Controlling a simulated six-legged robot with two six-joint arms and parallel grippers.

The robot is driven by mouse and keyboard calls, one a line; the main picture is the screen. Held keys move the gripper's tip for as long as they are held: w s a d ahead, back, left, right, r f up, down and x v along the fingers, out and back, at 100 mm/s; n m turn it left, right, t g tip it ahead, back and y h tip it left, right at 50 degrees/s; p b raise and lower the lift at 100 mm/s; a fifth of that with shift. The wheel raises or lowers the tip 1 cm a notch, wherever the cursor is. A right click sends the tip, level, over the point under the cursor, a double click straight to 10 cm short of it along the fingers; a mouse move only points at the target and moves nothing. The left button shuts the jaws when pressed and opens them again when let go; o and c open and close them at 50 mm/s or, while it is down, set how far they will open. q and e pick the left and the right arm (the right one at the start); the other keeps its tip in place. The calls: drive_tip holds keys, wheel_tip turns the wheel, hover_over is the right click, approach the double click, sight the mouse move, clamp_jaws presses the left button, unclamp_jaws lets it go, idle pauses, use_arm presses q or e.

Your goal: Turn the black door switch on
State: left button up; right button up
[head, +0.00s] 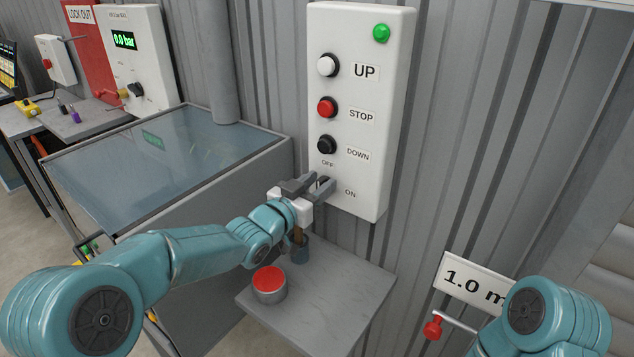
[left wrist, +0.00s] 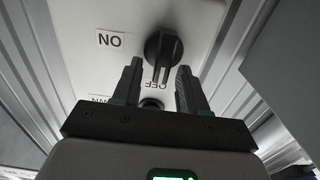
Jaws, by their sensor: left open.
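The black door switch (left wrist: 163,47) is a rotary knob low on the white control panel (head: 362,60). An ON label (left wrist: 110,40) and a partly covered OFF label (left wrist: 155,85) are beside it. My left gripper (head: 322,186) is open at the switch and mostly hides it in the head view. In the left wrist view, the knob lies just past the fingertips (left wrist: 160,68), nearer the right-hand finger, and nothing is gripped. I cannot tell which label the knob points to. My right arm shows at lower right; its gripper is out of view.
Above the switch are a black DOWN button (head: 326,145), red STOP button (head: 326,107), white UP button (head: 327,65) and green light (head: 381,33). Below, a small grey shelf (head: 345,290) holds a red-topped tin (head: 269,284) and a cup (head: 299,250). A glass-topped box (head: 160,160) stands left.

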use_arm(q)
clamp_jaws()
drive_tip(key=shift+f+b, duration=0.15)
drive_tip(key=shift+b, duration=0.25)
drive_tip(key=shift+s+d+f+m+b, duration=0.2)
drive_tip(key=shift+d+f+m+b, duration=0.1)
drive_tip(key=shift+m+b, duration=2.6)
drive_tip(key=shift+s+d+f+m+b, duration=0.2)
drive_tip(key=shift+f+m+b, duration=0.05)
drive_tip(key=shift+m+b, duration=2.65)
drive_tip(key=shift+s+d+f+m+b, duration=0.2)
drive_tip(key=shift+d+f+m+b, duration=0.1)
drive_tip(key=shift+m+b, duration=2.55)
drive_tip(key=shift+m+p, duration=0.3)
drive_tip(key=shift+m, duration=0.15)
